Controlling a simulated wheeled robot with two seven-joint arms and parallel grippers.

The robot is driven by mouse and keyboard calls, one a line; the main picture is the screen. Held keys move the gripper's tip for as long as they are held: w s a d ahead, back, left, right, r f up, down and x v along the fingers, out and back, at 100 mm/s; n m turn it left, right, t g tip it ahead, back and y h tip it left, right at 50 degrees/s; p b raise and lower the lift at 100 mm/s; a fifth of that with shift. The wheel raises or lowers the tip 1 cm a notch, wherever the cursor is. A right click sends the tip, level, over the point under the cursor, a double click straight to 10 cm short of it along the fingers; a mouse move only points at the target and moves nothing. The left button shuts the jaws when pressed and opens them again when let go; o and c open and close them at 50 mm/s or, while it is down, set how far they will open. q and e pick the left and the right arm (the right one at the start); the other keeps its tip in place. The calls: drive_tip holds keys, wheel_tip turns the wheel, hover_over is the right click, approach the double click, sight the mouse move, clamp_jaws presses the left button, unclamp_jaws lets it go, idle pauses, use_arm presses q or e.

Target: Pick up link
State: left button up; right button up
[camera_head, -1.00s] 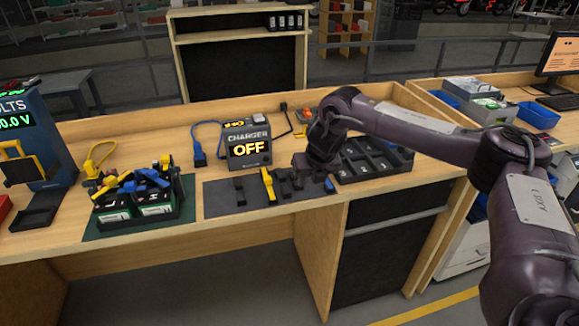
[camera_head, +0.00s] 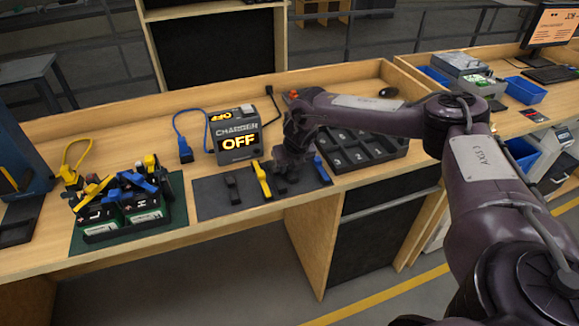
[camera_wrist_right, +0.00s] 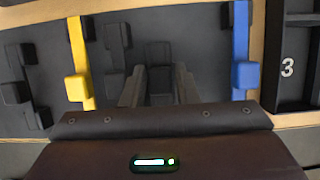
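Several link pieces lie on a dark mat (camera_head: 212,200): a black link (camera_head: 232,189), a yellow link (camera_head: 262,180) and a blue link (camera_head: 321,169), with dark ones between. My right gripper (camera_head: 290,172) is low over the mat between yellow and blue, hiding part of it. In the right wrist view, the open fingers of my right gripper (camera_wrist_right: 158,88) stand on either side of a black link (camera_wrist_right: 158,82); I cannot tell whether they touch it. The yellow link (camera_wrist_right: 78,65) and another black link (camera_wrist_right: 115,50) are to the left, the blue link (camera_wrist_right: 242,55) to the right. My left gripper is out of view.
A charger (camera_head: 236,136) reading OFF stands behind the mat. A numbered black tray (camera_head: 375,152) is close on the right. A green mat (camera_head: 178,205) with batteries and clamps is on the left. Bare wood (camera_head: 150,150) shows behind.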

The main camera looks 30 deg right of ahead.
drive_tip(key=shift+f, duration=0.1)
drive_tip(key=c, duration=0.5)
drive_tip(key=shift+c, duration=0.3)
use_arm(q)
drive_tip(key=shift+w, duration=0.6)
use_arm(e)
drive_tip(key=shift+w, duration=0.1)
